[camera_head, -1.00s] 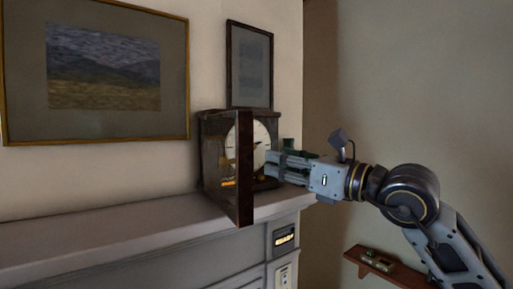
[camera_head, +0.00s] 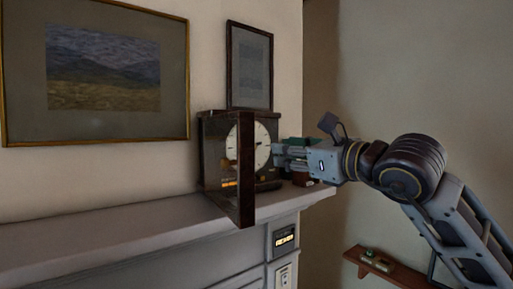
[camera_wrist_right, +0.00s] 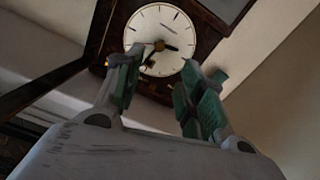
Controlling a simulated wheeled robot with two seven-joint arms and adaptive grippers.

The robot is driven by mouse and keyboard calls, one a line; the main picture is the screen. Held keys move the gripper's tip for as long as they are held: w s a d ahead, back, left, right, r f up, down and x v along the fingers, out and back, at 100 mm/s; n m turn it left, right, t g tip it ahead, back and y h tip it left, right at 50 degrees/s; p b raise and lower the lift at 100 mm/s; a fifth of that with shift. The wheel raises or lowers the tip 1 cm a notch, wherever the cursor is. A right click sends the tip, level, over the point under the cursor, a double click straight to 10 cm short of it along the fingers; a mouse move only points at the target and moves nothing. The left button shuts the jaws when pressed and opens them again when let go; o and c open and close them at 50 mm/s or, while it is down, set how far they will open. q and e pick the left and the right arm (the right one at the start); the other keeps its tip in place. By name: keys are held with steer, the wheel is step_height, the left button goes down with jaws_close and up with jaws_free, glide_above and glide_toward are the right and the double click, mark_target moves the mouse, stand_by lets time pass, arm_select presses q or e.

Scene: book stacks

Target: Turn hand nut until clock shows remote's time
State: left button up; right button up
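The clock (camera_head: 208,150) stands on the mantel in a dark wooden case, its door (camera_head: 246,170) swung open toward me. Its white dial (camera_head: 262,146) also shows in the right wrist view (camera_wrist_right: 150,24), tilted, with dark hands (camera_wrist_right: 168,47) meeting near the centre. The hand nut is too small to make out. My right gripper (camera_head: 278,154) is at the right side of the dial in the head view. In the wrist view the right gripper's green-padded fingers (camera_wrist_right: 163,88) are spread apart below the dial centre, with nothing seen between them. My left gripper is out of view.
The mantel (camera_head: 130,222) is clear left of the clock. A low wooden shelf (camera_head: 385,268) holds small items. Framed pictures (camera_head: 100,75) hang behind.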

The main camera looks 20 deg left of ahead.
steer(key=p+x, duration=0.4)
steer(key=x, duration=0.9)
steer(key=shift+w+a, duration=0.1)
jaws_close()
stand_by(0.4)
